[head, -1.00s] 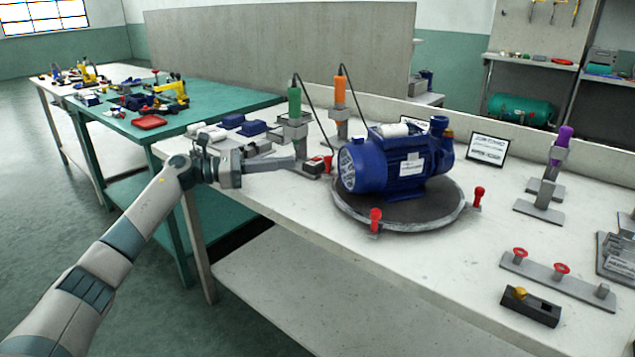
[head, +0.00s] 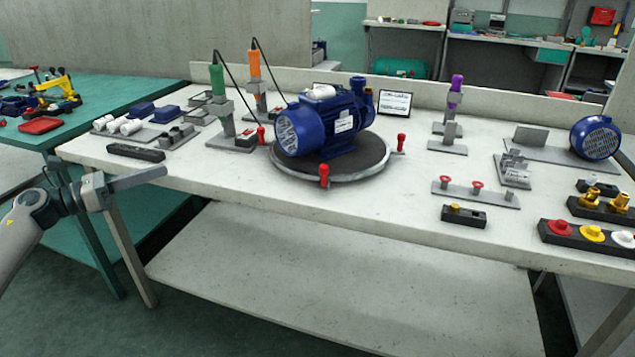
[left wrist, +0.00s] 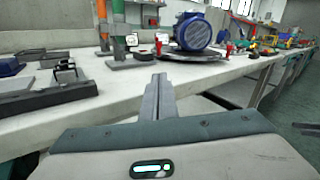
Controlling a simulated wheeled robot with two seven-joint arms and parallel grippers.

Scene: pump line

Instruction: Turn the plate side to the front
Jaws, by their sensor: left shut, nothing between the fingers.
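The blue pump (head: 318,139) stands on a round dark turntable (head: 379,158) with a pale rim and red knobs, including a front knob (head: 324,172). Its finned round end points left and toward me. A small white plate (head: 344,125) is on the side facing front-right. The pump also shows in the left wrist view (left wrist: 192,31). My left gripper (head: 160,174) is shut and empty at the table's front left edge, well left of the turntable and apart from it; its fingers also show in the left wrist view (left wrist: 158,85). My right gripper is out of view.
Green (head: 217,80) and orange (head: 254,64) tools stand on holders behind and left of the turntable. A dark block (head: 136,152) lies near the left gripper. A red-knobbed rail (head: 476,193) lies to the right. The table front before the turntable is clear.

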